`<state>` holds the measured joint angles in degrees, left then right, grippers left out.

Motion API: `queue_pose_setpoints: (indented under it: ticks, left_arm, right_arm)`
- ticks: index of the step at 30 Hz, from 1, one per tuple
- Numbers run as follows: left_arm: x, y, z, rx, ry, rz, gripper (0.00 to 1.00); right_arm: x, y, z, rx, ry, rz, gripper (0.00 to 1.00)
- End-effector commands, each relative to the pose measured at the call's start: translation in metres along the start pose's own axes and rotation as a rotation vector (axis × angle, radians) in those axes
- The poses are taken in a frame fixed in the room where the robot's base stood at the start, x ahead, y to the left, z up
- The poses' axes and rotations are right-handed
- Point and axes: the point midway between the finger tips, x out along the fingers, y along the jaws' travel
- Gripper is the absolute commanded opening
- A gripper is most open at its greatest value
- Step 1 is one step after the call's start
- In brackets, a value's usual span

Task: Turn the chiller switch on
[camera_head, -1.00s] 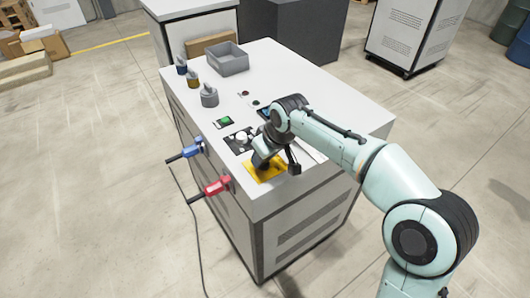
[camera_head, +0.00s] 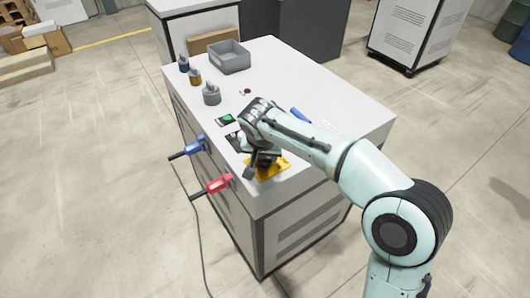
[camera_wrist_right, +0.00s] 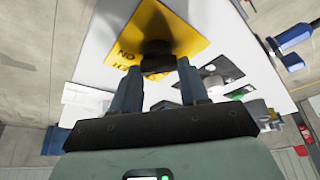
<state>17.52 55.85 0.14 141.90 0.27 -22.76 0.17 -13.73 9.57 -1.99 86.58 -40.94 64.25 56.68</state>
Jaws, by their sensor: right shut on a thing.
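A yellow plate (camera_head: 280,167) with dark lettering lies on the white cabinet top near its front corner. It also shows in the right wrist view (camera_wrist_right: 190,35), with a dark knob (camera_wrist_right: 157,58) standing on it. My right gripper (camera_head: 262,165) is over the plate; in the wrist view its two fingers (camera_wrist_right: 160,72) reach the knob, which sits at their tips. It is shut on the dark knob. The knob's pointer direction is hidden. My left gripper is not in view.
A green-lit switch (camera_head: 227,119) and a black panel (camera_head: 234,140) lie beside the plate. Blue (camera_head: 192,147) and red (camera_head: 214,186) plugs stick out of the side. A grey bin (camera_head: 229,56) and several weights with grey (camera_head: 211,94) among them stand farther back.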

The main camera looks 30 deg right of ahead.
Motion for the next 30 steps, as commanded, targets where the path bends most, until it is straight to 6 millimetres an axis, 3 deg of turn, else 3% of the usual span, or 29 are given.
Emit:
queue_pose_setpoints:
  ticks: [21, 22, 24, 30]
  left_arm:
    - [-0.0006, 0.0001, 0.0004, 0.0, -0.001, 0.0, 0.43]
    - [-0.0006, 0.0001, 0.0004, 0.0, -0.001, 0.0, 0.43]
    - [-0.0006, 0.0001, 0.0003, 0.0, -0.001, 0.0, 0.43]
    - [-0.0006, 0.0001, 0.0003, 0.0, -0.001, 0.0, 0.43]
  right_arm:
    - [-0.0009, -0.0005, -0.0005, 0.075, 0.001, 0.027, 0.14]
    - [-0.0009, -0.0005, -0.0005, 0.075, 0.001, 0.027, 0.47]
    - [-0.0009, -0.0005, -0.0005, 0.075, 0.0, 0.027, 0.7]
    - [-0.0004, -0.0005, -0.0002, 0.073, 0.0, 0.028, 0.7]
